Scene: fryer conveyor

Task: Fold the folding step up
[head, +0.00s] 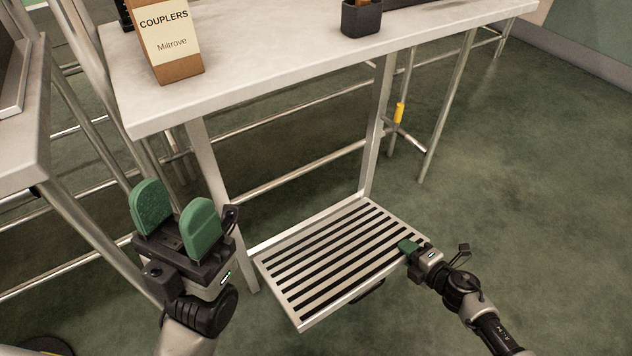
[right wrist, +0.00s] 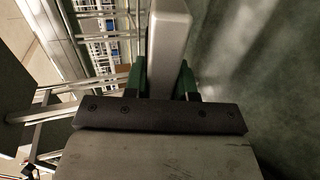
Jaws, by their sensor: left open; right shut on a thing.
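The folding step (head: 322,254) is a metal platform with dark anti-slip strips. It lies about level, low to the floor, joined at its back to the upright posts under the white table. My right gripper (head: 407,246) is at its right edge. In the right wrist view my right gripper (right wrist: 164,85) has its green fingers on both sides of the step's pale edge bar (right wrist: 168,45), shut on it. My left gripper (head: 176,216) is open and empty, raised to the left of the step, green pads apart.
A white table (head: 270,60) stands above and behind the step, bearing a Couplers box (head: 168,38) and a dark cup (head: 362,17). Metal legs and rails run beneath it. A yellow-sleeved post (head: 400,113) stands behind right. Floor at right is clear.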

